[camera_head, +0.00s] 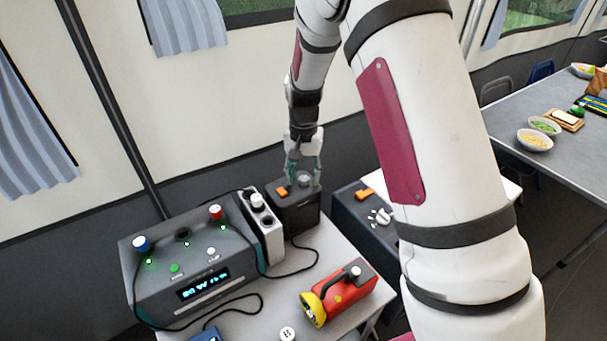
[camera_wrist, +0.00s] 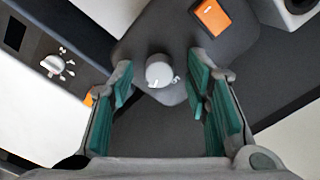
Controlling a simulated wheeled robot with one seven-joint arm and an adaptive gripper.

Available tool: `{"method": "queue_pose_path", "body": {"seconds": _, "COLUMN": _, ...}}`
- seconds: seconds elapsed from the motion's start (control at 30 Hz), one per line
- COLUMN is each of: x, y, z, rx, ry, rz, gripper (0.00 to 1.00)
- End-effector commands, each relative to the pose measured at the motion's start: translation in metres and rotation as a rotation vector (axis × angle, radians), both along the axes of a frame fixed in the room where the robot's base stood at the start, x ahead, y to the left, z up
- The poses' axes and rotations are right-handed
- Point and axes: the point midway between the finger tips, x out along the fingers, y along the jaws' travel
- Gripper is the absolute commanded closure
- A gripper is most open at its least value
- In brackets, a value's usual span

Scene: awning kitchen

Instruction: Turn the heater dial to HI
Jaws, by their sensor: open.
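A dark box (camera_head: 295,214) stands at the back of the small table, with a round grey dial (camera_head: 304,180) and an orange switch (camera_head: 282,190) on top. In the wrist view the dial (camera_wrist: 158,70) has a small white mark at its lower right. My gripper (camera_head: 303,183) points down over this box. Its green-padded fingers (camera_wrist: 160,82) are open, one on each side of the dial, with gaps visible. A second dark unit (camera_head: 352,212), to the right, has a white winged dial (camera_head: 380,216) ringed by marks. I cannot read a label showing which is the heater.
A grey device with a blue display (camera_head: 205,284) and a white block with a knob (camera_head: 262,225) stand left of the box. A red and yellow flashlight (camera_head: 338,292) lies in front. Black cables cross the table. A long table with food bowls (camera_head: 534,141) is at right.

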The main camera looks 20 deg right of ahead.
Motion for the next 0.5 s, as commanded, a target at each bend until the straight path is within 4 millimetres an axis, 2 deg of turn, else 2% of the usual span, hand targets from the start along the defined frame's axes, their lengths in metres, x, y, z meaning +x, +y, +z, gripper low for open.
{"method": "queue_pose_path", "body": {"seconds": 0.17, "x": 0.001, "y": 0.0, "z": 0.009, "rx": 0.0, "ry": -0.002, "rz": 0.0, "gripper": 0.56}}
{"method": "queue_pose_path", "body": {"seconds": 0.5, "x": 0.001, "y": 0.0, "z": 0.074, "rx": 0.0, "ry": -0.005, "rz": 0.001, "gripper": 0.56}}
